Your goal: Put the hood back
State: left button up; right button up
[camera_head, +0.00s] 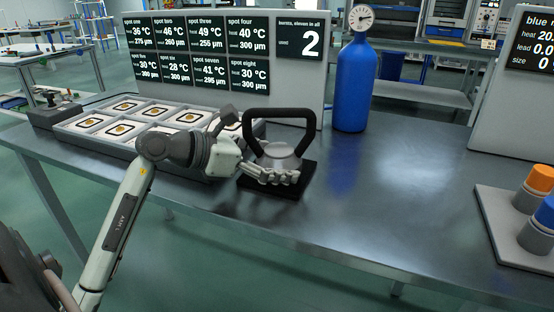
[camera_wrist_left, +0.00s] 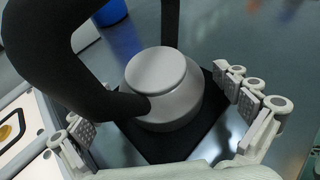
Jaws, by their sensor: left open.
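The hood (camera_head: 279,158) is a grey, rounded body with a thick black loop handle (camera_head: 278,114). It stands upright on a black square pad (camera_head: 292,190) at the table's middle. In the left wrist view its grey body (camera_wrist_left: 165,92) stands on the pad (camera_wrist_left: 165,148), and the handle (camera_wrist_left: 62,62) crosses the upper left. My left gripper (camera_head: 272,174) is open, low beside the hood's body; in the wrist view its fingers (camera_wrist_left: 158,105) stand on either side of the hood with gaps showing. The far finger is hidden in the head view. My right gripper is out of view.
A grey tray (camera_head: 86,138) with several gold-marked samples lies left of the hood, before a panel (camera_head: 226,95) of spot readings showing "used 2". A blue gas cylinder (camera_head: 351,90) stands behind right. A block with orange and blue caps (camera_head: 507,235) is far right. The table between is clear.

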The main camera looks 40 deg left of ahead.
aim_at(265, 158)
pick_arm(q)
jog(key=shift+r, duration=0.1)
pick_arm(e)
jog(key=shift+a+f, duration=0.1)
pick_arm(q)
jog(key=v, duration=0.4)
jog(key=shift+s+a, duration=0.2)
jog(key=shift+s, duration=0.05)
jog(key=v, duration=0.6)
jog(key=shift+r+b, duration=0.15)
jog(key=shift+b, duration=0.25)
jog(key=shift+s+a+r, duration=0.25)
jog(key=shift+s, duration=0.3)
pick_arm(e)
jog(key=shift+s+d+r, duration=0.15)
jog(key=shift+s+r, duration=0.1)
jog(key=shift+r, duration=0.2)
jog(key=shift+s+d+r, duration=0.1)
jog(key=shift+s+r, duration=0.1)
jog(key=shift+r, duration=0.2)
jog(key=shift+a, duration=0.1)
